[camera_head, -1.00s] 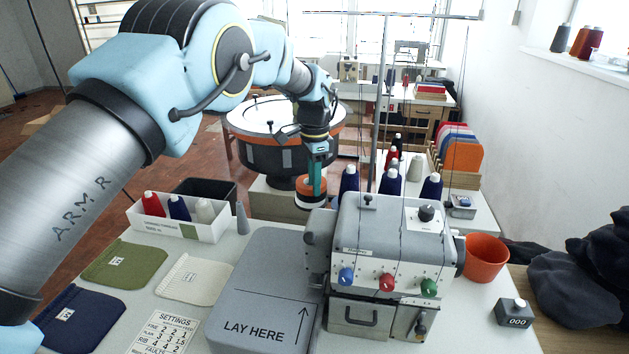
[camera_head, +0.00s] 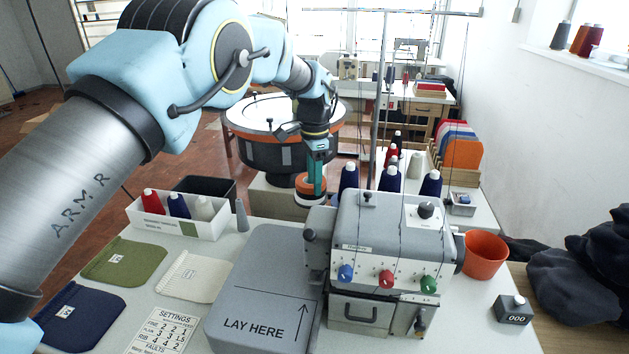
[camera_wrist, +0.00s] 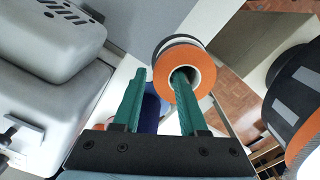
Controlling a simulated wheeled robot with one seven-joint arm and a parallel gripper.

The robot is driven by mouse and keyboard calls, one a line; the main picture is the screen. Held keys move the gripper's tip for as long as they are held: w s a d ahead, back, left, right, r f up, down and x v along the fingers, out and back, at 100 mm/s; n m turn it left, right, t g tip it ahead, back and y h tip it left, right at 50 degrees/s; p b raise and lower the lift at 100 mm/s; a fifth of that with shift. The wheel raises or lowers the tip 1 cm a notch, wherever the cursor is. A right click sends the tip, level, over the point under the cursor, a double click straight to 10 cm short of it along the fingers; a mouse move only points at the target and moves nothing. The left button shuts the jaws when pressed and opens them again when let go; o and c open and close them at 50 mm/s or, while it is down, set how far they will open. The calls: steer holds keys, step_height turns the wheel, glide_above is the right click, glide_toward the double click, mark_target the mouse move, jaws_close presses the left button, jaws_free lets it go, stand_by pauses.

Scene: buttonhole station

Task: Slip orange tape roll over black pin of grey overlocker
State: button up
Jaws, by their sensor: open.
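The orange tape roll (camera_head: 309,184) is behind the left rear of the grey overlocker (camera_head: 390,240), above a white and a dark band. In the wrist view the roll (camera_wrist: 184,54) shows its pale ring and open hole. My gripper (camera_wrist: 160,75) is open, its two green fingers apart. The right finger overlaps the roll's hole and seems to reach into it; the left finger is outside the rim. In the head view my gripper (camera_head: 316,178) comes down onto the roll from above. I cannot make out the black pin for certain.
Thread cones (camera_head: 389,178) stand behind the overlocker, near an upright pole (camera_head: 378,100). A white bin (camera_head: 180,226) with several cones is to the left. A grey lay plate (camera_head: 255,285) is in front. An orange cup (camera_head: 486,256) stands at the right.

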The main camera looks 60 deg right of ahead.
step_height(320, 180, up, 11)
steer(key=b, duration=0.3)
steer(key=shift+f, duration=0.1)
stand_by(0.5)
